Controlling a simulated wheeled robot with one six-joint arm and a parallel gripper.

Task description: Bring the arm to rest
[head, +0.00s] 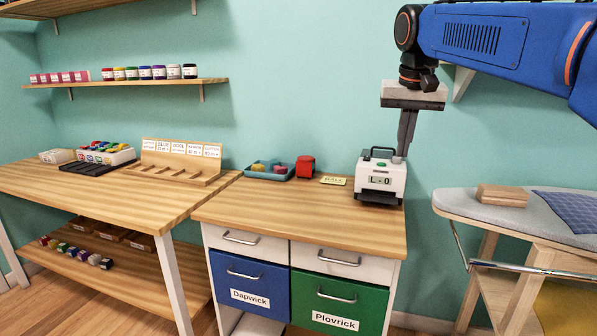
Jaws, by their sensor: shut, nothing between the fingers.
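My blue arm (490,38) reaches in from the upper right in the head view. My gripper (403,152) points straight down with its fingers shut and nothing held. Its tips are over or just behind the top of a white device (392,185) with a black handle and a small display reading "L-0". The device stands on the wooden top of the drawer cabinet (330,222). I cannot tell whether the fingertips touch the device.
Left of the device are a yellow label (333,180), a red box (305,166) and a blue tray (268,171) of small items. An ironing board (470,203) with a wooden block (502,195) stands at right.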

